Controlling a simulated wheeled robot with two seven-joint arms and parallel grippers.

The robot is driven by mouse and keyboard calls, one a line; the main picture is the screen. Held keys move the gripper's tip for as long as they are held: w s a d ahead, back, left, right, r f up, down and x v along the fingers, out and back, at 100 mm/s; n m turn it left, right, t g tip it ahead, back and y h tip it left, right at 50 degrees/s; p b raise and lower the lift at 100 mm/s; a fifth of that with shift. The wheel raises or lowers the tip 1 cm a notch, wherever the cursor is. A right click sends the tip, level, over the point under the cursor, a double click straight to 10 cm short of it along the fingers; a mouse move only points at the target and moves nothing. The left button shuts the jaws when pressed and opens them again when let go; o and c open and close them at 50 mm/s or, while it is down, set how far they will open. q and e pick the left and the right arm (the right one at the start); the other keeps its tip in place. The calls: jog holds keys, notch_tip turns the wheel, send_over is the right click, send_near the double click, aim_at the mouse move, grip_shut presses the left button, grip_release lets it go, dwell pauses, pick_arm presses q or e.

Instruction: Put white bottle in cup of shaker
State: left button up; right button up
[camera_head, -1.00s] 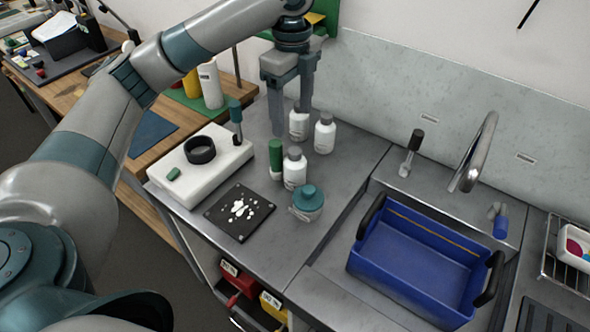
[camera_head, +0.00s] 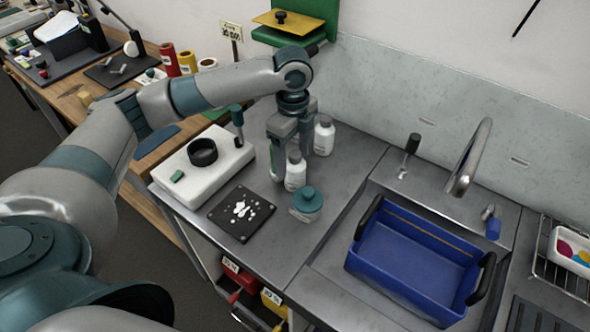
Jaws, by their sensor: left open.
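The shaker is a white box (camera_head: 225,165) on the left of the grey counter, with a black ring-shaped cup (camera_head: 203,152) on top. A white bottle with a grey label (camera_head: 296,176) stands upright at the counter's middle. A second white bottle (camera_head: 324,138) stands behind it to the right. My left gripper (camera_head: 290,168) is open, pointing down among the bottles, its fingers overlapping the front bottle in view. I cannot tell whether it touches any bottle. A third white bottle and most of a green-capped one are hidden behind the gripper. My right gripper is not in view.
A teal-lidded jar (camera_head: 307,203) stands in front of the bottles. A black plate with white pieces (camera_head: 237,228) lies before the shaker. A teal-handled upright (camera_head: 237,122) rises at the shaker's back. A blue bin (camera_head: 400,276) sits in the sink at right, below the tap (camera_head: 473,160).

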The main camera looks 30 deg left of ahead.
aim_at(295, 167)
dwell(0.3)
pick_arm(q)
jog(key=shift+w+f+p, duration=0.15)
jog(key=shift+f+p, duration=0.4)
jog(key=f, duration=0.1)
jog(key=f+p, duration=0.1)
jog(key=f, duration=0.1)
jog(key=shift+w+d+f, duration=0.1)
jog(key=shift+w, duration=0.1)
jog(key=shift+f, duration=0.4)
jog(key=c, duration=1.4)
jog(key=shift+r, duration=0.1)
